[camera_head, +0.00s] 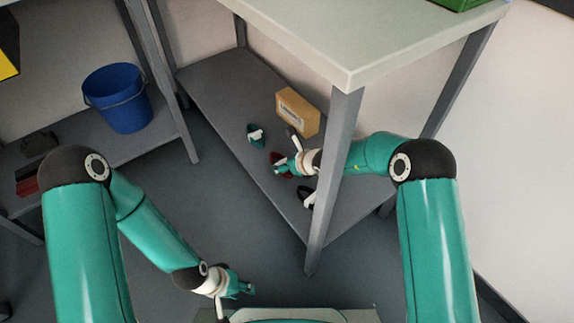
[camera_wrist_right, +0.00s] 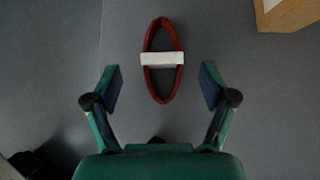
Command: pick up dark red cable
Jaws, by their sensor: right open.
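The dark red cable (camera_wrist_right: 149,76) is a flattened loop with a white band across its middle. In the right wrist view it lies on the grey surface between and just beyond the fingertips of my right gripper (camera_wrist_right: 160,80), which is open and empty. In the head view the cable (camera_head: 276,157) lies on the lower shelf, partly hidden by my right gripper (camera_head: 284,166). My left gripper (camera_head: 246,288) hangs low in front, apart from the shelf. Its finger opening is too small to judge.
On the lower shelf (camera_head: 215,85), a teal cable (camera_head: 255,136) and a cardboard box (camera_head: 298,112) lie near the red cable. A black cable (camera_head: 305,196) lies close to the table leg (camera_head: 336,165), beside my right arm. A blue bucket (camera_head: 122,100) stands on the left shelf.

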